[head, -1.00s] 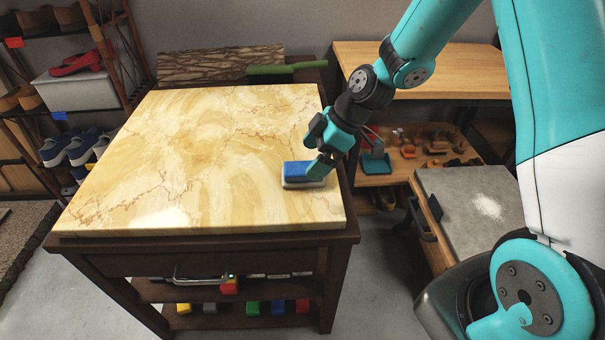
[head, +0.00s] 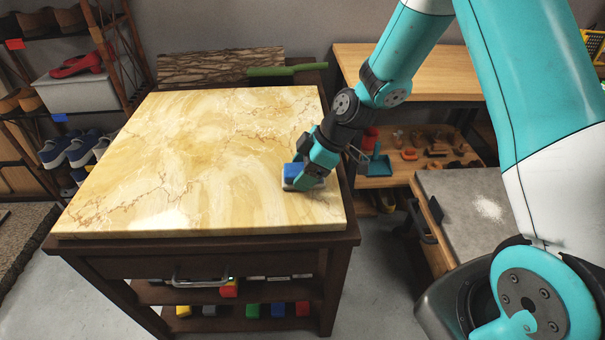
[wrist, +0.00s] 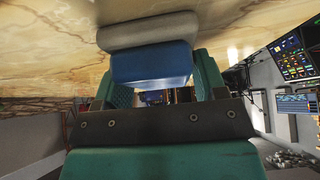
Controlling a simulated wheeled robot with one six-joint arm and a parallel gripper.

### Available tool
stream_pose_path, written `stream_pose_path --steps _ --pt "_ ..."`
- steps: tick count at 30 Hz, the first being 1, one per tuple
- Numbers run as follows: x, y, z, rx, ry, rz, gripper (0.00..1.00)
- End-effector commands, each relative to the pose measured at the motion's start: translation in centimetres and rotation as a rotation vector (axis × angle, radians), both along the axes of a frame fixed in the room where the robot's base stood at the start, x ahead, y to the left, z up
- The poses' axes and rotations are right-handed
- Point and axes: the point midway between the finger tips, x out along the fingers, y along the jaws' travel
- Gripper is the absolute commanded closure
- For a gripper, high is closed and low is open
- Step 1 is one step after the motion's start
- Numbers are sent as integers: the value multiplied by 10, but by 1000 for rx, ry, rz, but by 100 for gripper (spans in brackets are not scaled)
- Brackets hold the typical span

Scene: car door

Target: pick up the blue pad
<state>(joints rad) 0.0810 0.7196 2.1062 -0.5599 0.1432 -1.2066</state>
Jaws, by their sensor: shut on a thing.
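The blue pad (head: 291,173) has a blue upper body and a pale grey base. It lies at the right edge of the yellow marble slab (head: 190,150), close to the near right corner. My gripper (head: 307,178) is over the pad and shut on it, partly covering it in the head view. In the wrist view the pad (wrist: 152,65) sits between the two teal fingers (wrist: 155,88), its grey base against the marble. I cannot tell any gap between the base and the slab.
The slab is otherwise clear. A green-handled brush (head: 285,69) and a bark-covered log (head: 215,65) lie behind it. A wooden bench with small tools (head: 430,145) and a grey slab (head: 475,205) stand to the right. A shoe rack (head: 75,90) stands to the left.

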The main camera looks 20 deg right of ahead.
Motion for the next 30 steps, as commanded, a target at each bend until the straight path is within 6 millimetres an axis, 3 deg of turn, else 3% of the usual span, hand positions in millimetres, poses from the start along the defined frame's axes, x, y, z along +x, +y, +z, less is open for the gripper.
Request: stream_pose_path --steps 5,11,14,24,30 --pt "0 0 3 1 -2 0 60" --pt "1 0 23 1 -4 0 60" --pt "1 0 43 0 -7 1 60" --pt "1 -1 142 -1 -7 -1 60" --pt "0 0 182 0 -4 -1 60"
